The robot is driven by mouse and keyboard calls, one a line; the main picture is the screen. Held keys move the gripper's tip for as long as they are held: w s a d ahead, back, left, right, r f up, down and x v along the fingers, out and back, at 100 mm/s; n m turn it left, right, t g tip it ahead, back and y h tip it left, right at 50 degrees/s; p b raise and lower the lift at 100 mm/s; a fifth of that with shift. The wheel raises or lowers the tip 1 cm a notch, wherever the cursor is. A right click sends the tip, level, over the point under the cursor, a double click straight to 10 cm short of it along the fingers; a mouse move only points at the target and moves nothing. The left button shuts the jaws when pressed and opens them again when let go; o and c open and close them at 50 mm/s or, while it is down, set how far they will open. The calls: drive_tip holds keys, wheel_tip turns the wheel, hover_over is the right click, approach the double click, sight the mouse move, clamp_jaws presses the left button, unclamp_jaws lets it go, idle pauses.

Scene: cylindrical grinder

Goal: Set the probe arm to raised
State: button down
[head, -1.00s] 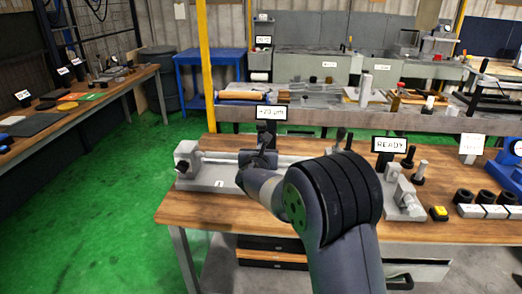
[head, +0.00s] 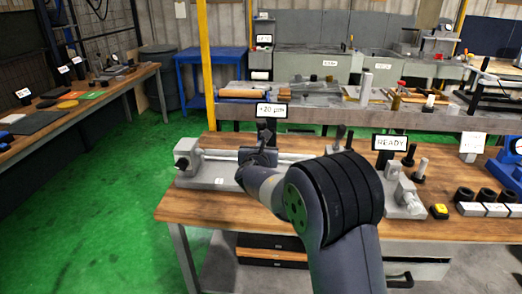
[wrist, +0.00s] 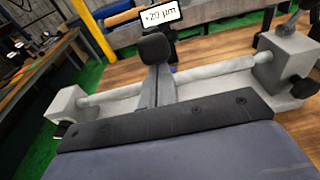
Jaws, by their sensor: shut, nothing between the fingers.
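The grinder fixture (head: 210,180) stands on the wooden bench, with a pale round bar (head: 222,155) lying across it between end blocks. In the wrist view the bar (wrist: 215,70) runs behind my shut, empty gripper (wrist: 157,70). A dark rounded piece (wrist: 155,47), perhaps the probe arm's end, shows right at the fingertips; I cannot tell whether they touch. The gauge display (head: 271,111) behind it reads about +20 µm and also shows in the wrist view (wrist: 160,15). In the head view my gripper (head: 262,153) is over the bar; the probe arm's pose is mostly hidden.
A READY sign (head: 390,143), a small grey device (head: 402,190), a yellow button (head: 439,211) and several black rings with white labels stand to the right on the bench. Bare wood (head: 190,208) lies in front of the fixture. Green floor is open at left.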

drive_tip(key=s+f+b, duration=0.1)
drive_tip(key=s+b, duration=0.2)
drive_tip(key=s, duration=0.8)
drive_tip(key=shift+s+a, duration=0.25)
drive_tip(key=shift+a, duration=0.1)
drive_tip(key=w+p, duration=0.3)
drive_tip(key=w, duration=0.8)
drive_tip(key=shift+d+r+p, duration=0.25)
drive_tip(key=shift+p, duration=0.15)
drive_tip(key=shift+w+d, duration=0.1)
